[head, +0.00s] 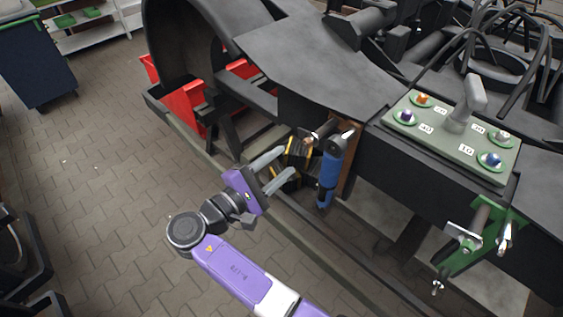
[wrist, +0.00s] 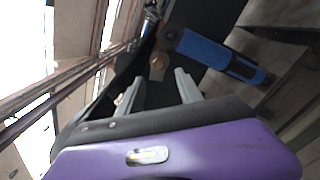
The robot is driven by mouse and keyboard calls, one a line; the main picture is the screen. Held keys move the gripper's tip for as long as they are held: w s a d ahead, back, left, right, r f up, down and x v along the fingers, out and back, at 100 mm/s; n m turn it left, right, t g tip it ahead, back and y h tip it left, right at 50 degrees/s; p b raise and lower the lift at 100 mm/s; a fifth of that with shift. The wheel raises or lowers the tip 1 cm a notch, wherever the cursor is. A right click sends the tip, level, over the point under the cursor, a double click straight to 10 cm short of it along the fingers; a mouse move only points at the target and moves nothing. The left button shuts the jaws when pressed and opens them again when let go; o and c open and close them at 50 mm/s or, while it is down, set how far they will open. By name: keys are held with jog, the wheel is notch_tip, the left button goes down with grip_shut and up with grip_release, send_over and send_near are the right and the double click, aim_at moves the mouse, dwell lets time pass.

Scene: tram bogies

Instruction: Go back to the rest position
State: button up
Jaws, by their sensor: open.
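My gripper (head: 279,170) is purple with two grey fingers. In the head view it reaches from the lower middle toward the side of the dark bogie frame (head: 300,52). The fingers are spread apart. In the wrist view the gripper (wrist: 158,88) shows nothing held between its fingertips. A blue-handled tool (head: 331,170) hangs upright against the frame just right of the fingers. It also shows in the wrist view (wrist: 215,54), beyond the right finger. Black and yellow parts (head: 297,152) lie right behind the fingertips; I cannot tell whether the fingers touch them.
A green-grey tray (head: 440,135) with coloured sockets and a grey handled tool sits on the frame at right. A green bracket (head: 480,238) is on the frame side. The paved floor (head: 105,185) at left is clear.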

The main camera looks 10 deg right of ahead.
jog(key=w+a+f+n+t+y, duration=0.1)
jog(key=w+a+f+t+y, duration=0.35)
jog(key=a+y, duration=0.4)
jog(key=s+a+f+m+y, duration=0.2)
jog(key=s+f+m+y, duration=0.1)
jog(key=s+f+y, duration=0.7)
jog(key=s+d+r+m+h+b, duration=0.1)
jog(key=s+d+r+m, duration=0.3)
jog(key=s, duration=0.7)
jog(key=s+d+r+m+h, duration=0.1)
jog(key=s+d+r+m, duration=0.2)
jog(key=s+d, duration=0.6)
jog(key=s+d+r+m+h+b, duration=0.1)
jog(key=s+d+r+m, duration=0.3)
jog(key=s, duration=1.1)
jog(key=d, duration=0.3)
jog(key=shift+s+d+r+m+b, duration=0.2)
jog(key=shift+r+m+b, duration=0.1)
jog(key=shift+r, duration=0.05)
